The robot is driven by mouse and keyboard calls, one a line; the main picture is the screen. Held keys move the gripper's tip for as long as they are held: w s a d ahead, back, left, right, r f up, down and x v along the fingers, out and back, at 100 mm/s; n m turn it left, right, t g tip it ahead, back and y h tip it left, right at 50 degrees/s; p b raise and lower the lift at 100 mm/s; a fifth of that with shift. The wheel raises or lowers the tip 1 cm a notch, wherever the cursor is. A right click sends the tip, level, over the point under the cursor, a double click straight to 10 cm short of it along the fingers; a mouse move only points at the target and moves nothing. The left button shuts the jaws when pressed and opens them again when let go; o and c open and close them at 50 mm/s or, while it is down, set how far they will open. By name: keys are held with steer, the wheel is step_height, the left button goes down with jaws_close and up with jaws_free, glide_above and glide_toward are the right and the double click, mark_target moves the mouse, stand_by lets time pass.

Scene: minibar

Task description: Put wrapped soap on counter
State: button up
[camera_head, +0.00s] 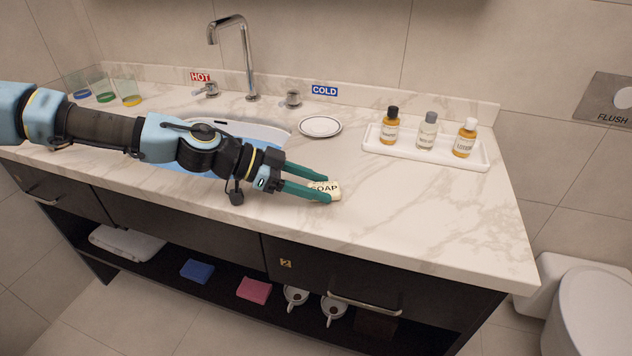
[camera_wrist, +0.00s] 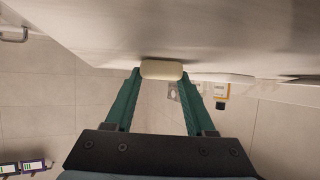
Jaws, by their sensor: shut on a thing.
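The wrapped soap (camera_head: 333,188) is a small cream block with the word SOAP on it. It is between the green fingers of my gripper (camera_head: 325,187), over the front middle of the marble counter (camera_head: 420,221). In the wrist view the soap (camera_wrist: 161,70) spans the gap between the two fingertips (camera_wrist: 161,77), very close to the counter surface (camera_wrist: 200,35). I cannot tell for sure whether it touches the counter. My gripper is shut on the soap.
A white tray (camera_head: 478,162) with several bottles stands at the back right. A small white dish (camera_head: 320,126) and the sink (camera_head: 268,133) lie behind my gripper. Glasses (camera_head: 104,86) stand at the far left. The counter right of the soap is clear.

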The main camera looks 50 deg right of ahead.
steer(key=shift+f, duration=0.1)
steer(key=o, duration=0.9)
steer(key=shift+f, duration=0.1)
steer(key=shift+c, duration=0.2)
steer(key=o, duration=0.5)
steer(key=shift+c, duration=0.2)
steer(key=shift+r, duration=0.25)
steer(key=b+v, duration=0.3)
steer(key=v, duration=0.9)
